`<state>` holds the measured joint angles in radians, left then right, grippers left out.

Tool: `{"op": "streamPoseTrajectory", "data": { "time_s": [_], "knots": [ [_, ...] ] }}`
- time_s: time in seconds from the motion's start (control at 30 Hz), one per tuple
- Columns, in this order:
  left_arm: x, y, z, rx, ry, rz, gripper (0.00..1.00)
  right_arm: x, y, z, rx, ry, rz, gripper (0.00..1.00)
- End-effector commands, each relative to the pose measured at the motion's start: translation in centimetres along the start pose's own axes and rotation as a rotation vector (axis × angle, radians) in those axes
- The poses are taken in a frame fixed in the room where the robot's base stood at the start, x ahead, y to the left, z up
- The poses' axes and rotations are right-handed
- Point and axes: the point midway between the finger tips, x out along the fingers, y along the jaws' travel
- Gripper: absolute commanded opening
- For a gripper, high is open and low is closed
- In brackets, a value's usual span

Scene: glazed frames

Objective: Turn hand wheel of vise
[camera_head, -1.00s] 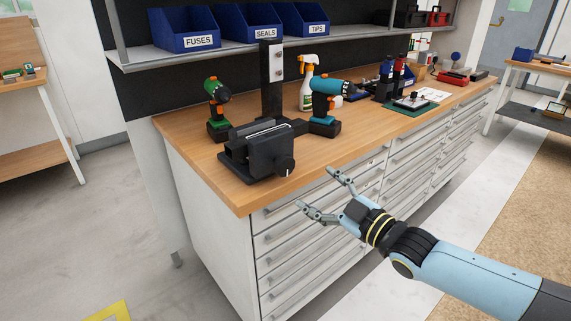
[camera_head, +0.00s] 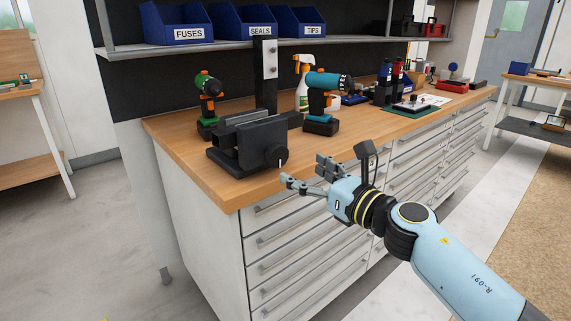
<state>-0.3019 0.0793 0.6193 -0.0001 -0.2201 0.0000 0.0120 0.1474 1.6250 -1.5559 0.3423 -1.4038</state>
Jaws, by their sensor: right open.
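A dark grey vise (camera_head: 240,146) stands on the wooden workbench (camera_head: 190,168) near its front left corner. My right gripper (camera_head: 302,174) is open and empty, in front of the bench edge, a little right of and below the wheel. Its fingers point left toward the wheel, and a gap seems to remain between them and the wheel. My left gripper is not in view.
A green drill (camera_head: 208,103) stands behind the vise, and a teal drill (camera_head: 322,104) and a spray bottle (camera_head: 303,80) stand to its right. A dark post (camera_head: 265,75) rises behind it. Drawers (camera_head: 290,235) fill the bench front. Blue bins (camera_head: 178,22) sit on the shelf above.

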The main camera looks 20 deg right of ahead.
Motion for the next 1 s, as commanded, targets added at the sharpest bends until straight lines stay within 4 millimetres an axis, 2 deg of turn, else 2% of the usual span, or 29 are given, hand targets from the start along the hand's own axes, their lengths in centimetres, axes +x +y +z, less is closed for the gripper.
{"op": "streamPoseTrajectory", "data": {
  "time_s": [0.2, 0.43, 0.6, 0.87, 1.0],
  "knots": [
    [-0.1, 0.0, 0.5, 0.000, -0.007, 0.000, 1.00, 4.5, 0.1, 0.2, 0.003, -0.002, 0.002, 0.75],
    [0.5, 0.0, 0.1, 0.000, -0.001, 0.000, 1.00, 8.1, 0.0, 0.0, 0.004, 0.000, 0.001, 0.75],
    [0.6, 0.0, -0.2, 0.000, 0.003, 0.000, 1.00, 9.2, 0.1, 0.0, 0.003, 0.000, 0.001, 0.75],
    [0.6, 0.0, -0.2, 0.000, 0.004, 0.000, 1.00, 9.3, 0.1, 0.1, 0.003, 0.001, 0.001, 0.75],
    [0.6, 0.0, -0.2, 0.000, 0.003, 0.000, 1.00, 9.3, 0.1, 0.1, 0.003, 0.001, 0.001, 0.57]
  ]
}}
